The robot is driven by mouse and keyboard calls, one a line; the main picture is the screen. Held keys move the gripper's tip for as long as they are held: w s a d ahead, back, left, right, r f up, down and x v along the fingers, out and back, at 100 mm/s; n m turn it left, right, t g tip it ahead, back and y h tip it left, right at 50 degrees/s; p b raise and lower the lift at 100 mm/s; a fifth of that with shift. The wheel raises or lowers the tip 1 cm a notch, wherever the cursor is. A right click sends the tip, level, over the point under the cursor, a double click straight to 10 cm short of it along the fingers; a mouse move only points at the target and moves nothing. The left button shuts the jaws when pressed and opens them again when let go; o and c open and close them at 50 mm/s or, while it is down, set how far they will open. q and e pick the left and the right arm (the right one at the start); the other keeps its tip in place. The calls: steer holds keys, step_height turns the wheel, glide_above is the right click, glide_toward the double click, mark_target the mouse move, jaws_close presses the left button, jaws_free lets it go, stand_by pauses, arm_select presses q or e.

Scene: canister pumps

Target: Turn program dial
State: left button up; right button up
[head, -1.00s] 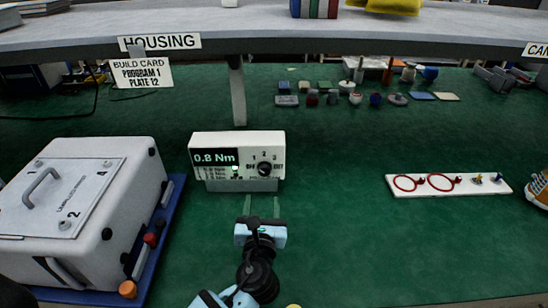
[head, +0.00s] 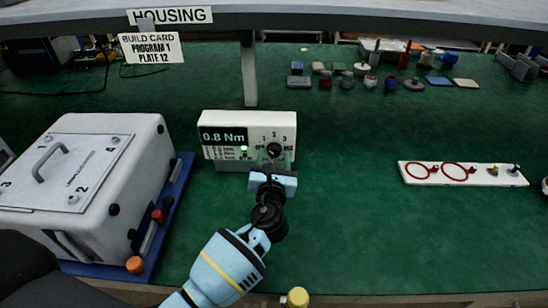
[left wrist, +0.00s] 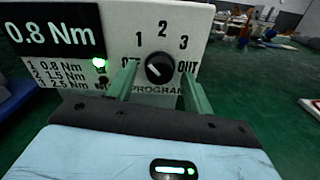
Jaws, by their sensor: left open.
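The torque controller (head: 222,150) is a white box on the green bench, with a display reading 0.8 Nm and a lit green lamp. Its black program dial (head: 274,150) is at the right of its face; in the left wrist view the dial (left wrist: 159,69) sits below the numbers 1, 2, 3, its white mark pointing to the upper left. My left gripper (head: 273,161) is at the front of the controller. In the left wrist view its two green fingers (left wrist: 159,88) stand open on either side of the dial, with gaps to it. My right gripper is not seen.
A build card (head: 152,48) reads PROGRAM 1, PLATE 12. A white housing (head: 85,180) on a blue tray (head: 165,222) stands at the left. A white strip with red rings (head: 440,181) lies at the right. The bench between is clear.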

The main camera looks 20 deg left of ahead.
arm_select(q)
steer(key=shift+w, duration=0.3)
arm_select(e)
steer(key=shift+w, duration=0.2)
arm_select(q)
steer(key=c, duration=1)
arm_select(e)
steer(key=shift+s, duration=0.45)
arm_select(q)
steer(key=shift+o, duration=0.2)
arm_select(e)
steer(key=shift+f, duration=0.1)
arm_select(q)
steer(key=n, duration=0.3)
steer(key=shift+a, duration=0.1)
steer(key=n, duration=0.3)
steer(key=shift+f+b, duration=0.1)
steer(key=shift+b, duration=0.3)
steer(key=shift+n+b, duration=0.3)
steer(key=shift+n, duration=1.2)
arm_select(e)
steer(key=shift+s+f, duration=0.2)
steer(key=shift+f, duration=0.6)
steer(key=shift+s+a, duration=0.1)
